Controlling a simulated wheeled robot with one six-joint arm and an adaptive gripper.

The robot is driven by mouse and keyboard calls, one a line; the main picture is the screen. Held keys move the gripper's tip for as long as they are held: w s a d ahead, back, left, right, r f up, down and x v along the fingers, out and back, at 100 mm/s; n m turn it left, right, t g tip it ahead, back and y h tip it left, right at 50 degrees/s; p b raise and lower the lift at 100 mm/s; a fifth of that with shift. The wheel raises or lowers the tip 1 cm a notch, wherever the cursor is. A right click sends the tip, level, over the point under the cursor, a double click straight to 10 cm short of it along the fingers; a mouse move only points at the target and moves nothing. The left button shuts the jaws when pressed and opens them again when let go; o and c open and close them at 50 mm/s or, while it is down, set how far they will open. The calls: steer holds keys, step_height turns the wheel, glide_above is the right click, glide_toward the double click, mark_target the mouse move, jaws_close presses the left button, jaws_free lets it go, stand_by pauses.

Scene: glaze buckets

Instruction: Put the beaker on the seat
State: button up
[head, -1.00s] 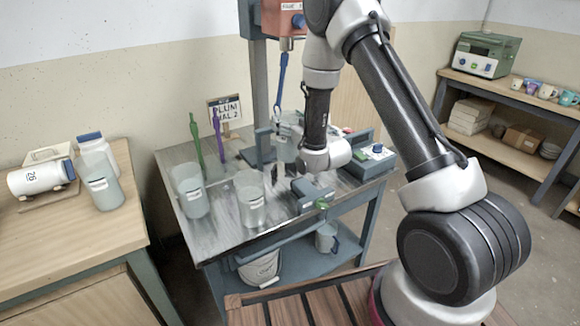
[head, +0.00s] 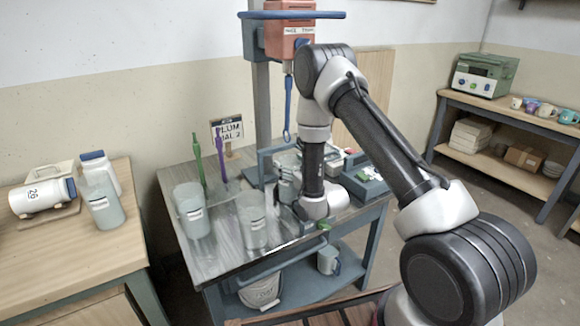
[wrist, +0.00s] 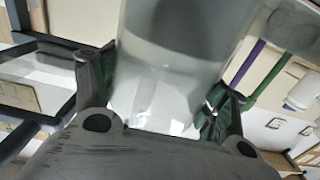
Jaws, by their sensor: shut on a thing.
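A clear beaker (wrist: 175,45) fills the middle of the wrist view. My gripper (wrist: 163,92) is shut around its wall, with a finger on each side. In the head view this beaker (head: 286,186) shows just left of my forearm, partly hidden by my gripper (head: 297,207). It is by the blue-grey frame (head: 266,163) at the foot of the mixer column, which looks like the seat. I cannot tell whether its base touches the seat.
Two similar clear beakers, the left one (head: 191,212) and the nearer one (head: 253,230), stand on the metal table. Green (head: 198,163) and purple (head: 221,160) sticks stand behind them. A blue tool (head: 288,105) hangs from the mixer head (head: 286,35). A control box (head: 363,180) is on the right.

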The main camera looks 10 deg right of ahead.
steer(key=o, duration=1.8)
steer(key=shift+f, duration=0.1)
steer(key=v, duration=1.2)
steer(key=shift+s, duration=0.1)
